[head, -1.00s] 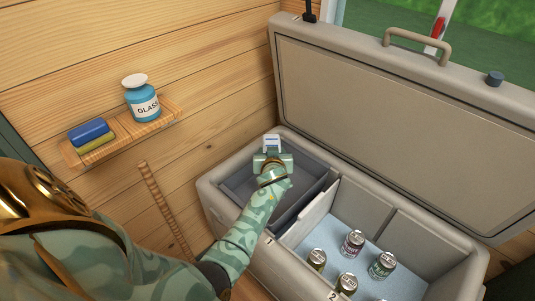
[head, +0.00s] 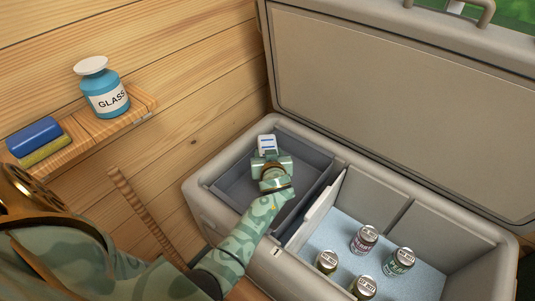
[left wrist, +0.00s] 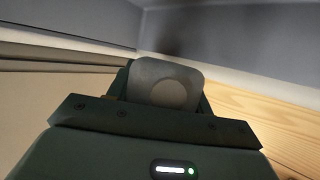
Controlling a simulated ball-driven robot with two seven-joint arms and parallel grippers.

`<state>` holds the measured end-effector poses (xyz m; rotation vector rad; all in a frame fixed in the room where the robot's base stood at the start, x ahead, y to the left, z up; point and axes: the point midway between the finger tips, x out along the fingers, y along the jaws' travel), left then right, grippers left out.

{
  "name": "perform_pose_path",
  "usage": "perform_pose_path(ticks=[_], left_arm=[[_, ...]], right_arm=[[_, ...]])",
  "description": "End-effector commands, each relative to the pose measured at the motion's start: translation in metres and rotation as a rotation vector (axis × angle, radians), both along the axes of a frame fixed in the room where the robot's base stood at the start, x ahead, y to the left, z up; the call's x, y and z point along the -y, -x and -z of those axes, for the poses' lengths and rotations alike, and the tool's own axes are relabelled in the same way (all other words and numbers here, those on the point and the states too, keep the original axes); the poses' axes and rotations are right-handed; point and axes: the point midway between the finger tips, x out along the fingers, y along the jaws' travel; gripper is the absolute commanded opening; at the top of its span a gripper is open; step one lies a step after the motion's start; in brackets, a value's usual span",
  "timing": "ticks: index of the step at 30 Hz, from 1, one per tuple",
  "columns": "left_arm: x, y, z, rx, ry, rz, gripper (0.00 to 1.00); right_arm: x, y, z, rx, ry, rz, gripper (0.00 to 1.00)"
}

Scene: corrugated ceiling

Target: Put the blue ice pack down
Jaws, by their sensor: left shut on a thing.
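My left gripper (head: 268,158) is over the small grey left compartment (head: 233,184) of the cooler (head: 206,205). It is shut on the ice pack (head: 267,142), whose small visible part is pale with blue marks and sticks out beyond the fingers. In the left wrist view, a greyish rounded piece with a round mark, seemingly the ice pack (left wrist: 168,82), shows between the fingers. The rest of the pack is hidden by the gripper. I cannot tell whether the pack touches the compartment floor. My right gripper is not in view.
The cooler's lid (head: 400,85) stands open behind. Several cans, one of them here (head: 364,239), stand in the larger right compartment (head: 345,215), past a divider. A wall shelf (head: 130,108) at left holds a jar labelled GLASS (head: 105,95) and a blue roll-like item (head: 34,137).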

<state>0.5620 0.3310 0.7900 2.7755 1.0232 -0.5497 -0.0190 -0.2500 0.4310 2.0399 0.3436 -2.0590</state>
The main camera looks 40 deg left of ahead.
Motion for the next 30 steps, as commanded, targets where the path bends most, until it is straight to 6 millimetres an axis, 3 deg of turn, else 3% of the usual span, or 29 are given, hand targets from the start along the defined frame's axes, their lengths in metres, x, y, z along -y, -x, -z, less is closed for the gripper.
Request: perform_pose_path(ticks=[10,11,12,13,22,30], left_arm=[[0.000,0.000,0.010,0.000,0.000,-0.001,0.21],[0.000,0.000,0.010,-0.001,0.000,-0.001,0.56],[0.000,0.000,0.009,0.000,0.000,-0.001,0.67],[-0.001,0.000,0.009,0.000,0.000,-0.001,0.73],[-0.001,0.000,0.008,0.000,0.000,-0.001,0.73],[-0.003,0.000,-0.005,0.001,-0.001,0.000,0.73]], right_arm=[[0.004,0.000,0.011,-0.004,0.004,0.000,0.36],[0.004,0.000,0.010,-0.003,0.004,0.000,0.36],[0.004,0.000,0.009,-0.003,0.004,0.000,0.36],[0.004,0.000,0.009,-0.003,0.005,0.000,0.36],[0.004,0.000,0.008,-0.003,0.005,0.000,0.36],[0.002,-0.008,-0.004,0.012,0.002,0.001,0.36]])
